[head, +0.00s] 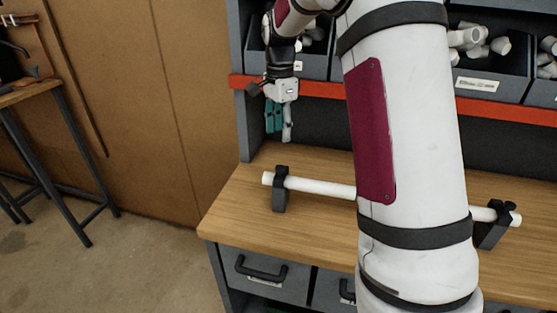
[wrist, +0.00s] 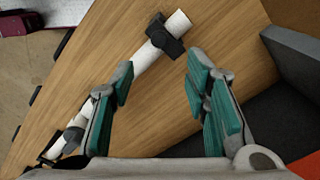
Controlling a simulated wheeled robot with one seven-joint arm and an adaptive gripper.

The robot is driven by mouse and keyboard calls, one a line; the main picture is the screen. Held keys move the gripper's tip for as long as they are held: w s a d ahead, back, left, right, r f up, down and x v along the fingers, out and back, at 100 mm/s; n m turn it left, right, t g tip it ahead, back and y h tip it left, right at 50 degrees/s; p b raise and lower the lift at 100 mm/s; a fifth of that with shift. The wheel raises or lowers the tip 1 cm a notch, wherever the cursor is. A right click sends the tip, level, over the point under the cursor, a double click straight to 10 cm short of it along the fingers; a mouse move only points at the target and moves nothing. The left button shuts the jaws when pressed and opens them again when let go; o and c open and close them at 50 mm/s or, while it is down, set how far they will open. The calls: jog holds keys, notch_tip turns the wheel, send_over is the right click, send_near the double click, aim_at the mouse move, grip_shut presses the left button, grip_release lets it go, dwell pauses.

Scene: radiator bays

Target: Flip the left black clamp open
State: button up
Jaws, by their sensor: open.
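The left black clamp (head: 280,192) stands on the wooden bench around the left end of a white pipe (head: 322,187). Its top part appears to lie over the pipe; the latch detail is too small to tell. In the wrist view the same clamp (wrist: 165,38) is beyond my fingertips, near the top. The right black clamp (head: 494,226) holds the pipe's other end, and it shows at lower left in the wrist view (wrist: 70,142). My gripper (head: 279,133), with teal finger pads, is open and empty above and behind the left clamp, apart from it.
My own arm hides the middle of the pipe in the head view. Behind the bench (head: 232,210) stands a rack with an orange rail (head: 315,88) and grey bins (head: 495,80) of white fittings. A grey side panel (wrist: 300,55) is right of my fingers. Bench around the left clamp is clear.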

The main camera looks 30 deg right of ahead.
aim_at(280, 167)
notch_tip(280, 167, down, 12)
jog(key=shift+r+p, duration=0.25)
jog(key=shift+p, duration=0.8)
grip_shut()
